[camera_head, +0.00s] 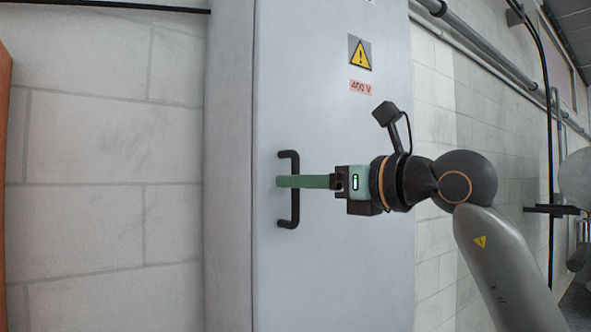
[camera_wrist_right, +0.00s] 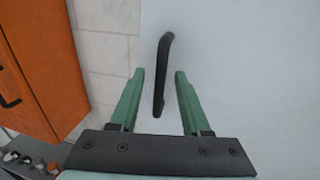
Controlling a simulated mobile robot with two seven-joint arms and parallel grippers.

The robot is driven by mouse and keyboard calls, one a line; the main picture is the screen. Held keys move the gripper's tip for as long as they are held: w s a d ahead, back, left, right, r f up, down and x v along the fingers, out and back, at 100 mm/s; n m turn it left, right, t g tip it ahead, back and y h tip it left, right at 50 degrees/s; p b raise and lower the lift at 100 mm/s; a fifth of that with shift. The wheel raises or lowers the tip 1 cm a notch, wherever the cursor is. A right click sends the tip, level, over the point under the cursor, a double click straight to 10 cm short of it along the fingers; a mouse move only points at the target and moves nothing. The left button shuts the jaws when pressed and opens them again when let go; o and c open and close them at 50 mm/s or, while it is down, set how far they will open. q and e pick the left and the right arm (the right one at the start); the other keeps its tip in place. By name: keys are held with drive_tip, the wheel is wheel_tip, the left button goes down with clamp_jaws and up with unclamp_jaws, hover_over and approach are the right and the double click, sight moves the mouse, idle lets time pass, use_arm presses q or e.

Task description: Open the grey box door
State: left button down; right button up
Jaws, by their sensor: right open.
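The grey box (camera_head: 330,275) is a tall cabinet on the wall, and its door faces me, looking shut. A black bar handle (camera_head: 294,212) stands upright near the door's left edge. My right gripper (camera_head: 280,181) reaches in from the right, with its green fingers at the middle of the handle. In the right wrist view the fingers (camera_wrist_right: 158,74) are open, one on each side of the handle (camera_wrist_right: 162,70), with gaps showing. I cannot tell how deep the handle sits between them. My left gripper is not in view.
A yellow warning sign (camera_head: 360,53) and a red 400 V label (camera_head: 360,87) are on the door. A white block wall (camera_head: 105,160) lies left of the box. An orange cabinet (camera_wrist_right: 38,62) stands at the left in the wrist view. Pipes (camera_head: 470,45) run along the right wall.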

drive_tip(key=shift+x, duration=0.95)
drive_tip(key=shift+c, duration=0.2)
clamp_jaws()
drive_tip(key=shift+d, duration=0.1)
idle(0.5)
